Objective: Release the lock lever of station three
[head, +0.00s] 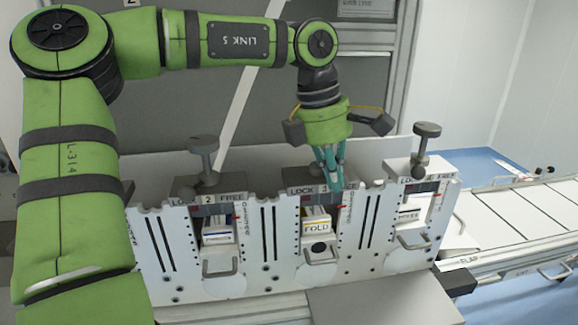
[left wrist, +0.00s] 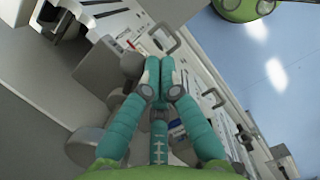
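Station three (head: 318,215) is the middle station in the head view, with a panel marked LOCK and FREE above a slot holding a box labelled FOLD. My left gripper (head: 333,183) points down over this panel, its teal fingers in front of it. In the left wrist view its fingertips (left wrist: 160,72) are together with nothing clearly seen between them. Grey lever parts (left wrist: 132,64) show just left of the fingers there; I cannot tell whether they touch. Station three's lever is not clearly seen in the head view, hidden at the gripper. My right gripper is not in view.
Station two's knobbed lever (head: 203,145) stands to the left, and the right-hand station's knobbed lever (head: 427,130) to the right, both upright near my gripper. A white conveyor (head: 520,215) runs off to the right. A grey plate (head: 385,300) lies in front.

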